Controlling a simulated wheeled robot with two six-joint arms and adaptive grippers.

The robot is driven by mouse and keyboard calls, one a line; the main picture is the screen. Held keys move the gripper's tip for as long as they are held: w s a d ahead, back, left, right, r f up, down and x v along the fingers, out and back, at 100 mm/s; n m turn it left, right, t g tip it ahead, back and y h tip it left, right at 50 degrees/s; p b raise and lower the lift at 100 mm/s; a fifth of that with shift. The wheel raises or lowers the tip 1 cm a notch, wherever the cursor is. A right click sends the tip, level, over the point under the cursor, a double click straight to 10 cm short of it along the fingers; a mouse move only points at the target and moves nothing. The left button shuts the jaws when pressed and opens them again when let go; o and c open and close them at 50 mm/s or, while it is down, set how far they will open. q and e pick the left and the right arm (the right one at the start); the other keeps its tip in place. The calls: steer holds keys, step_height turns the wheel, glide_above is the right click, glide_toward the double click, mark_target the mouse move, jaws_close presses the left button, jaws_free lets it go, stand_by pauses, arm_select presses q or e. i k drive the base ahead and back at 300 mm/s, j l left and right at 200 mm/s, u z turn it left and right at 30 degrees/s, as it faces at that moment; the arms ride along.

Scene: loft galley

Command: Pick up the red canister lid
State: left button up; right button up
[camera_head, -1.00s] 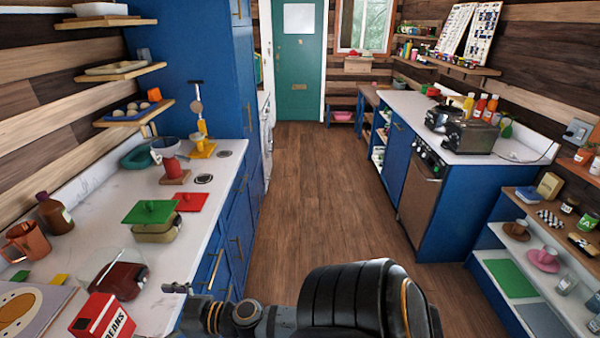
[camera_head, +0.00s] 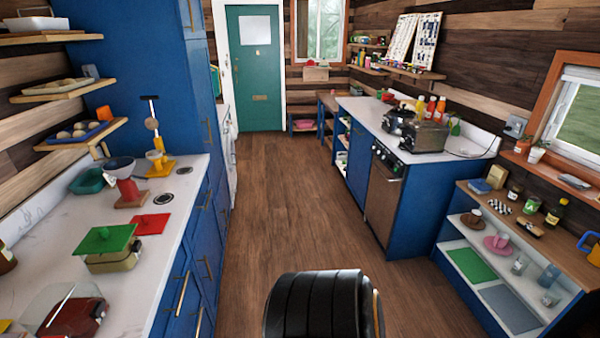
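A flat, square red lid (camera_head: 151,223) with a small knob lies on the white left counter (camera_head: 60,240). It is just behind and right of a green lid (camera_head: 106,239), which has a knob too and sits on a low beige container (camera_head: 115,260). Neither of my grippers is in view. Only a black ribbed part of my own body shows at the bottom middle, well to the right of the red lid.
A red and white pour-over stand (camera_head: 129,190) and a yellow stand (camera_head: 160,165) are behind the lid. A glass-lidded red dish (camera_head: 75,318) is in front. Wooden shelves (camera_head: 85,134) overhang the counter's left. The wooden floor (camera_head: 290,200) between the counters is clear.

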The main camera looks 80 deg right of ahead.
mark_target(149, 224)
steer(key=z, duration=1.35)
steer(key=i+l+u, duration=0.1)
steer(key=i+l, duration=0.15)
steer(key=i+l+u, duration=0.15)
steer(key=l, duration=0.3)
steer(key=i+l+u, duration=0.1)
steer(key=i+l, duration=0.25)
steer(key=i+l+u, duration=0.15)
steer(key=l, duration=0.35)
steer(key=i+l+u, duration=0.1)
steer(key=i+l, duration=0.15)
steer(key=l, duration=0.15)
steer(key=i+l+u, duration=0.15)
steer(key=l, duration=0.3)
steer(key=i+l+u, duration=0.1)
steer(key=l, duration=0.4)
steer(key=i+l+u, duration=0.1)
steer(key=l, duration=0.35)
steer(key=i, duration=0.1)
